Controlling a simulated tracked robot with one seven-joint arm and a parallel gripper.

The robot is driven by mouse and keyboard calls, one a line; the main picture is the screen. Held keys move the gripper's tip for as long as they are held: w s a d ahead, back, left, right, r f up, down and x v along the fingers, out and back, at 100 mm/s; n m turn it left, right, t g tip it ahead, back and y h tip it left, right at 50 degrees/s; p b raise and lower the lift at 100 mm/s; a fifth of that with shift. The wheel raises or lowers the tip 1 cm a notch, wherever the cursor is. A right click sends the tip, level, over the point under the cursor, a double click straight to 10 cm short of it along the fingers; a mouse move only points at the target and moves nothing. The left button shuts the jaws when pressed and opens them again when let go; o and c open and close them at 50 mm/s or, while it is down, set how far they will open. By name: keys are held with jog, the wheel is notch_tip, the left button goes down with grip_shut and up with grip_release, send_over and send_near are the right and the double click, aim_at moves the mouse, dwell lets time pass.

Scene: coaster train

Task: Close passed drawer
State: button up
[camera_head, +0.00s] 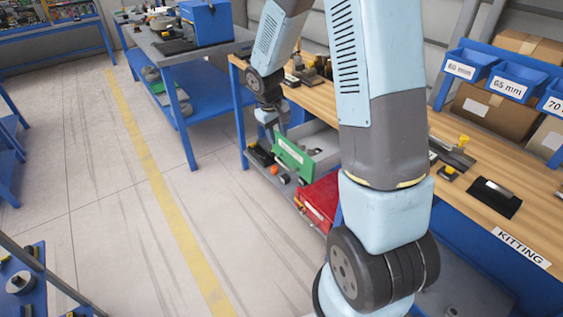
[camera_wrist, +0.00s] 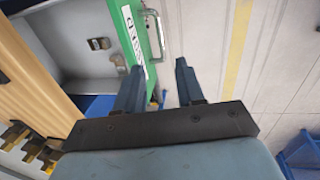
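A drawer with a green front (camera_head: 294,157) stands pulled out from under the wooden workbench. Its white label is too small to read. In the wrist view, the green front (camera_wrist: 127,12) and its pale handle (camera_wrist: 155,38) are at the top, with the grey interior beside them holding small metal parts (camera_wrist: 98,43). My gripper (camera_head: 280,132) is above the drawer's front edge. In the wrist view my gripper (camera_wrist: 159,68) is open, with its fingers apart and nothing between them. One finger is on the drawer side of the green front, the other on the aisle side; contact cannot be told.
A red drawer or box (camera_head: 318,199) is beside the green drawer, partly hidden by my arm. The wooden bench (camera_head: 455,205) carries tools and a KITTING label. A blue table (camera_head: 205,75) stands behind left. The floor aisle with a yellow line (camera_head: 150,165) is clear.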

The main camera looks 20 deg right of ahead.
aim_at(284, 165)
jog(key=f, duration=0.4)
jog(key=d+f, duration=0.1)
jog(key=f, duration=0.3)
jog(key=d+f, duration=0.1)
jog(key=f, duration=0.4)
jog(key=shift+w+d, duration=0.15)
jog(key=shift+w, duration=0.2)
grip_shut()
